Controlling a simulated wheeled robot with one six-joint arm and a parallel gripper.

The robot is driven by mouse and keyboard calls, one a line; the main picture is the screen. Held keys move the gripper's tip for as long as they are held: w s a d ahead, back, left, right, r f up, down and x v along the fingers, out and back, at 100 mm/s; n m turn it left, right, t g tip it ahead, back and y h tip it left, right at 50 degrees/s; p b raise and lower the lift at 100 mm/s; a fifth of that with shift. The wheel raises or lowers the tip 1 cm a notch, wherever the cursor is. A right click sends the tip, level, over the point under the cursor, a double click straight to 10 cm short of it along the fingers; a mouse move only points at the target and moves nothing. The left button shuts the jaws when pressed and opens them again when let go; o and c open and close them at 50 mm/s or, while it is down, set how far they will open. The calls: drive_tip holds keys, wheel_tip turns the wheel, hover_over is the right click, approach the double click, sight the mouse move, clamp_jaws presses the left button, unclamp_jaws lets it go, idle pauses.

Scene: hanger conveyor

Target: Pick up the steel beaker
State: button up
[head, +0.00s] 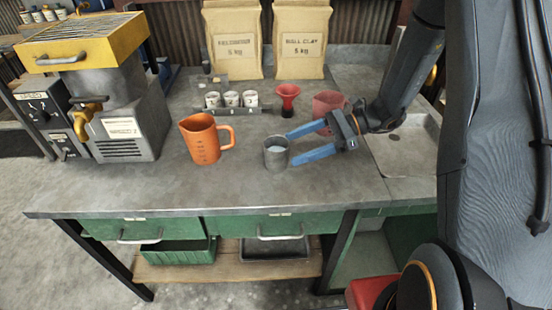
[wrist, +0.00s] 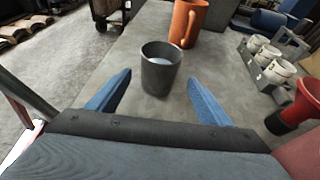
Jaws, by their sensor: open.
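The steel beaker (head: 276,155) is a small dark grey cylinder standing upright on the grey workbench, with something pale inside. In the wrist view the beaker (wrist: 160,72) stands just beyond the fingertips, near the middle of the gap. My gripper (head: 289,148) has two blue fingers spread apart, reaching in from the right with the tips at the beaker's right side. In the wrist view my gripper (wrist: 159,80) is open and empty. Whether a fingertip touches the beaker I cannot tell.
An orange measuring jug (head: 205,140) stands left of the beaker. Behind are a rack (head: 232,110) of small white cups, a red funnel (head: 288,95) and a red container (head: 328,102). A machine (head: 125,120) fills the bench's left end. The bench front (head: 240,195) is clear.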

sight(276, 156)
drive_tip(key=p+x, duration=0.3)
drive_tip(key=x, duration=0.4)
drive_tip(key=shift+s+f, duration=0.1)
drive_tip(key=shift+f, duration=0.1)
drive_tip(key=c, duration=1.3)
